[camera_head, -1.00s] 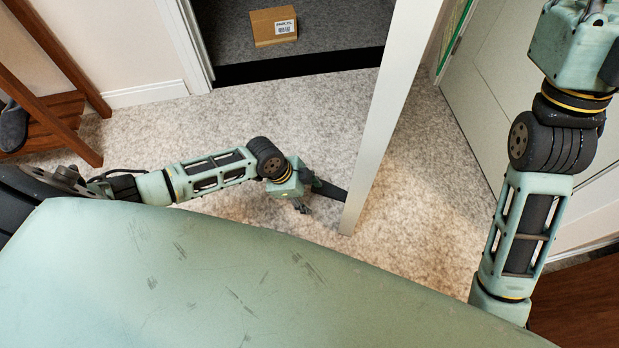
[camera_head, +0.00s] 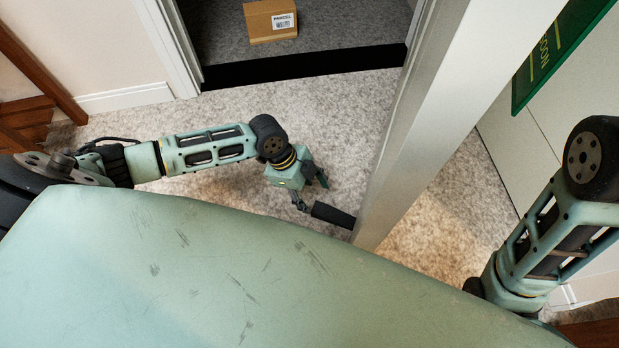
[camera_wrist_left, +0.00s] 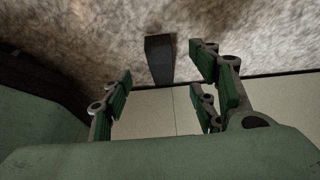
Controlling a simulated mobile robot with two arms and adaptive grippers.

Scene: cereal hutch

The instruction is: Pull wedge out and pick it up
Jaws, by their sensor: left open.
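The black wedge (camera_head: 333,214) lies on the carpet at the foot of the white door (camera_head: 407,120), its right end against or just under the door's lower edge; I cannot tell which. My left gripper (camera_head: 312,192) is open, just left of and above the wedge in the head view, and seems empty. In the left wrist view the wedge (camera_wrist_left: 159,60) shows as a dark block beyond the gap between the open green-padded fingers, with the pale door behind it. My right gripper is out of view; only part of that arm shows at the right.
A cardboard parcel (camera_head: 271,20) sits on the dark floor past the doorway. A wooden stand (camera_head: 30,120) is at the left wall. A green sign (camera_head: 560,50) is at the upper right. Pale carpet (camera_head: 340,125) is free between my left arm and the doorway.

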